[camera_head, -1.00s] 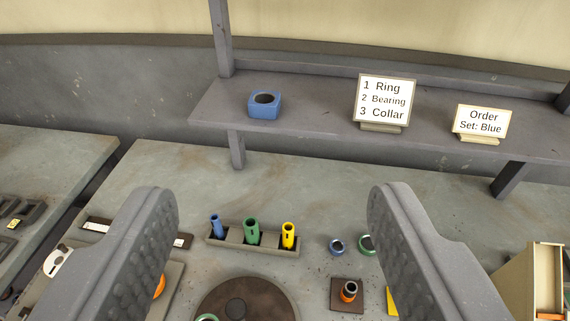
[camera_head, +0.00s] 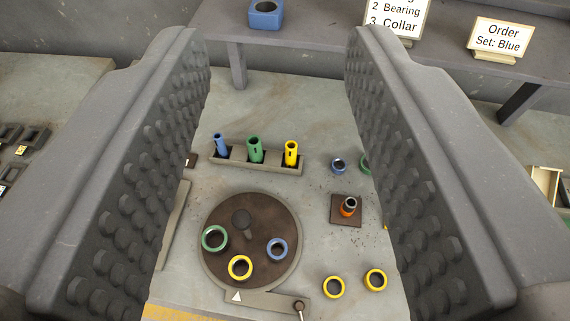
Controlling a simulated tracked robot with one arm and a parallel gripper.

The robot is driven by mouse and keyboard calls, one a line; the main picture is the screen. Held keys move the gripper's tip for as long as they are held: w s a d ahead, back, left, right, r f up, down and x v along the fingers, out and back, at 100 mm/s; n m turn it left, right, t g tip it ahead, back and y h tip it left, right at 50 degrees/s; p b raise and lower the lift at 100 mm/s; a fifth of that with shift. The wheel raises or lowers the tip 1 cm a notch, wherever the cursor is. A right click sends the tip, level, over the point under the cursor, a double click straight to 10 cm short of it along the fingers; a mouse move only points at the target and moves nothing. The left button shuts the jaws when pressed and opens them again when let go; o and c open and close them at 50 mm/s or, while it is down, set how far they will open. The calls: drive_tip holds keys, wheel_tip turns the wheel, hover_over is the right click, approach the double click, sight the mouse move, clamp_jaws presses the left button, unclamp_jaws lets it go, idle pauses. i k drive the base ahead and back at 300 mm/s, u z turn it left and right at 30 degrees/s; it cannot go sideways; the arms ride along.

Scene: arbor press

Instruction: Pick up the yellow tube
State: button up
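The yellow tube (camera_head: 291,152) stands upright in the right end of a grey rack (camera_head: 258,164) on the workbench. A green tube (camera_head: 255,149) stands in the middle of the rack and a thinner blue tube (camera_head: 220,145) at its left end. My gripper (camera_head: 277,40) is open and empty. Its two studded fingers stand wide apart on the left and right of the view. The rack shows between them, farther off and lower down, touched by neither finger.
A round brown turntable (camera_head: 249,220) holding green, yellow and blue rings lies in front of the rack. Two yellow rings (camera_head: 334,287) lie nearby. A shelf (camera_head: 330,30) with signs and a blue block (camera_head: 265,14) is behind.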

sight(290, 145)
drive_tip(key=u, duration=0.05)
drive_tip(key=k, duration=1.85)
drive_tip(key=u, duration=0.7)
drive_tip(key=i, duration=1.9)
drive_tip(key=z, duration=0.55)
drive_tip(key=i, duration=0.85)
drive_tip(key=z, duration=0.55)
